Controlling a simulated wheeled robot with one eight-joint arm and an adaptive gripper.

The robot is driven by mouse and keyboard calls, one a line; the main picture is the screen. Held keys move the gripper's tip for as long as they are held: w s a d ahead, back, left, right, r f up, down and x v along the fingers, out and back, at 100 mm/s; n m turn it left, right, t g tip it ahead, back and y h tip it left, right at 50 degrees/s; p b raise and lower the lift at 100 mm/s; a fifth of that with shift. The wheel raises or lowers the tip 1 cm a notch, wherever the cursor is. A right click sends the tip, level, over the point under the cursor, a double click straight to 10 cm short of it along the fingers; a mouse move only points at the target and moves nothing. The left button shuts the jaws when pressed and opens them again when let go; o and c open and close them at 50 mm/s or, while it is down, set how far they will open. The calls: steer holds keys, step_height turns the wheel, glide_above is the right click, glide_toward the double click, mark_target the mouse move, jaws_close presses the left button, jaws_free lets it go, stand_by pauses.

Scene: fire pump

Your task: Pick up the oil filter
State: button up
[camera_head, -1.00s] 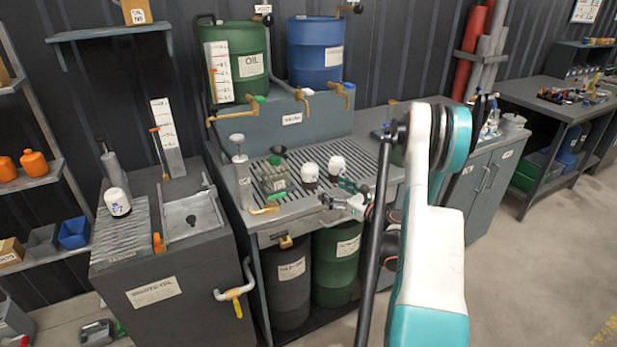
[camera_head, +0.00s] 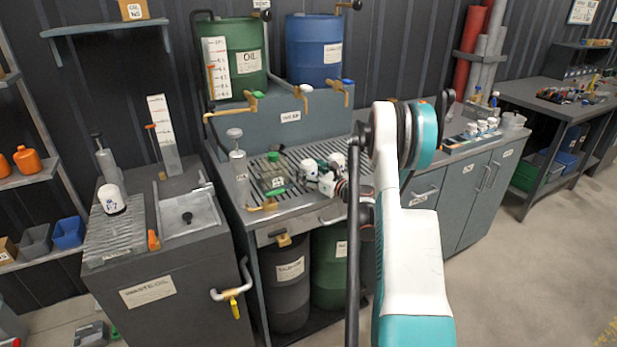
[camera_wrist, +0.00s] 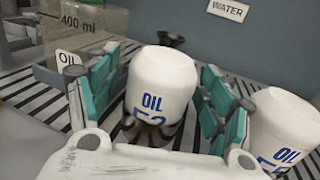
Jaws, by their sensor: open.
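A white oil filter (camera_wrist: 162,82) with blue "OIL" lettering and a dark base stands upright on the slatted bench top in the wrist view. My gripper (camera_wrist: 157,98) is open, with one teal finger on each side of this filter. Whether the fingers touch it I cannot tell. A second white oil filter (camera_wrist: 283,128) stands just right of the right finger, partly cut off by the picture edge. In the head view, my gripper (camera_head: 322,180) is low over the bench among the white filters (camera_head: 309,168) and partly hides them. Another white filter (camera_head: 111,198) stands on the left cabinet's ribbed tray.
A clear container marked "400 ml" and "OIL" (camera_wrist: 85,35) stands left of my gripper. The bench's back panel (camera_wrist: 270,40) carries a "WATER" label. Brass taps (camera_head: 307,92) hang above the bench. A grey pump bottle (camera_head: 238,170) stands at the bench's left end.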

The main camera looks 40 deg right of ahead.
steer(key=c, duration=1.4)
steer(key=shift+c, duration=0.2)
steer(key=shift+r, duration=0.2)
